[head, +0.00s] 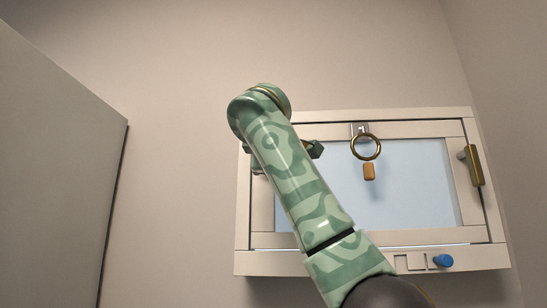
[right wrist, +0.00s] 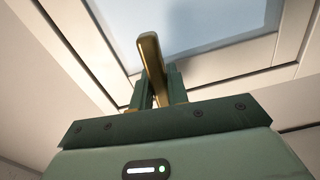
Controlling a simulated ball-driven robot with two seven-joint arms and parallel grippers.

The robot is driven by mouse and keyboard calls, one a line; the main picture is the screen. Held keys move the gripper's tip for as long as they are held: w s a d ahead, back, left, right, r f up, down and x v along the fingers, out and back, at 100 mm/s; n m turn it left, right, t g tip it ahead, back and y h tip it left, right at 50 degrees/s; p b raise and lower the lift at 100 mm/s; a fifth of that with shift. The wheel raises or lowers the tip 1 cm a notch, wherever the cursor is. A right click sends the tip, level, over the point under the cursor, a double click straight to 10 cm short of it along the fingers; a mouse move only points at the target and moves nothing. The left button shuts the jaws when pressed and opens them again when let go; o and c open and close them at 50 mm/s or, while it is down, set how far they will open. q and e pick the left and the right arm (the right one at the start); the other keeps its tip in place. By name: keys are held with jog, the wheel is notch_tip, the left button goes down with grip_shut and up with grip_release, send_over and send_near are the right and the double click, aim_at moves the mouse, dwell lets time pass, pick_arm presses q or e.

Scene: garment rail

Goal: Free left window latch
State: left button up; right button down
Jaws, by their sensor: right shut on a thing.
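The left window latch, a brass handle (right wrist: 152,57), shows in the right wrist view between the dark green fingers of my right gripper (right wrist: 160,88). The gripper is shut on the handle, whose free end sticks out past the fingers towards the pane. In the head view my patterned right arm crosses the window's left side and hides the left latch and the fingertips. The window (head: 405,182) has a pale frame and a light blue pane; its sash looks closed. My left gripper is in neither view.
A brass right latch (head: 475,165) sits on the right frame side. A brass ring (head: 366,147) with an orange tag (head: 369,172) hangs at the top. A blue knob (head: 442,261) is on the lower ledge. A grey panel (head: 55,170) stands at far left.

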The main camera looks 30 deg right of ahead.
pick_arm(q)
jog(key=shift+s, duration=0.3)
pick_arm(e)
jog(key=shift+r+n, duration=0.1)
jog(key=shift+n, duration=0.5)
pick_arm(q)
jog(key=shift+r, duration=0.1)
pick_arm(e)
jog(key=c, duration=1.4)
grip_release()
jog(key=shift+w+a, duration=0.1)
jog(key=shift+o, duration=0.2)
